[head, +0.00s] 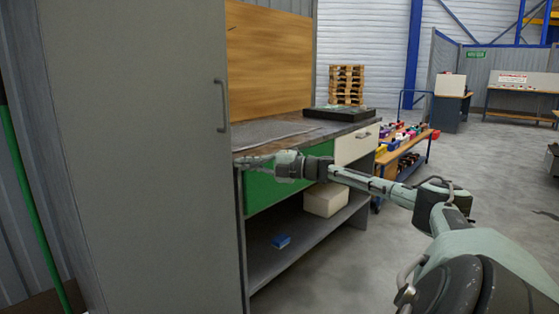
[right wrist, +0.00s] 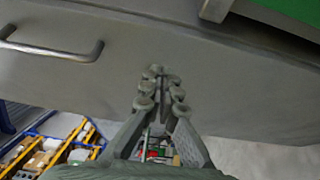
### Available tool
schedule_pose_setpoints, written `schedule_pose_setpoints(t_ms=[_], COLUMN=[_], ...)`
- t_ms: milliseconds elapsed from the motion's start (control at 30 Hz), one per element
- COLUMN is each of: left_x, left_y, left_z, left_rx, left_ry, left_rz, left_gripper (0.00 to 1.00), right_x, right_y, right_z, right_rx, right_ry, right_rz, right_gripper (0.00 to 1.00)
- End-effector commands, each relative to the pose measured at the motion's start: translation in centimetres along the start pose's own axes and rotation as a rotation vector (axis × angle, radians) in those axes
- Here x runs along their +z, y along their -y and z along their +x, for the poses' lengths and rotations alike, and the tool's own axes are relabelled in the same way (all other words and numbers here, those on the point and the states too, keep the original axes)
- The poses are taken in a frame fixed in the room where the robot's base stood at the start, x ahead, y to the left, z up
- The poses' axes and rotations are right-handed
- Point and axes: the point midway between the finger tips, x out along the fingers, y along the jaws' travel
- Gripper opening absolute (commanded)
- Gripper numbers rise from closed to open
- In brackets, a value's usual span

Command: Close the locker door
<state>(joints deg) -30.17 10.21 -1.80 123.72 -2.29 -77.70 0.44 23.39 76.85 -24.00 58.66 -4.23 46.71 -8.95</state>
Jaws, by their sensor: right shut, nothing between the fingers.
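The locker door (head: 135,140) is a tall grey panel filling the left of the head view, with a vertical bar handle (head: 221,105) near its right edge. I cannot tell how far the door stands from its frame. My right gripper (head: 243,162) is at the door's right edge, below the handle, with its fingers shut and empty. In the right wrist view the shut fingers (right wrist: 159,82) point at the grey door (right wrist: 110,65), and the handle (right wrist: 60,50) is at upper left. Whether the fingertips touch the door is unclear. My left gripper is out of view.
A workbench (head: 345,130) with a green drawer (head: 262,192) stands just right of the door, close to my right arm. A white box (head: 325,200) and a blue box (head: 281,241) are on its lower shelf. A cart (head: 405,150) stands beyond. Floor at right is open.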

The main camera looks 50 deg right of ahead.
Motion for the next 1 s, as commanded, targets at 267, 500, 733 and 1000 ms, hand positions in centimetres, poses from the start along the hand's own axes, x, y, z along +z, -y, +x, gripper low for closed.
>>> schedule_pose_setpoints(t_ms=[267, 500, 733, 1000], left_x=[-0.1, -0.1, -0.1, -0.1], left_y=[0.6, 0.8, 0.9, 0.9], left_z=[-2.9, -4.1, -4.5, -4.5], left_rx=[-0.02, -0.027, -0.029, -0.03], left_ry=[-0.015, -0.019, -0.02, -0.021], left_rz=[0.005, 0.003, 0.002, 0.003], left_gripper=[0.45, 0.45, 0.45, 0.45], right_x=[5.3, 6.8, 7.1, 7.1], right_y=[0.2, 0.2, 0.3, 0.3], right_z=[-4.3, -5.7, -6.0, -6.0], right_rx=[0.004, -0.002, -0.006, -0.007], right_ry=[0.011, 0.007, 0.005, 0.005], right_rz=[-0.001, -0.002, 0.0, -0.001], right_gripper=[0.0, 0.0, 0.0, 0.0])
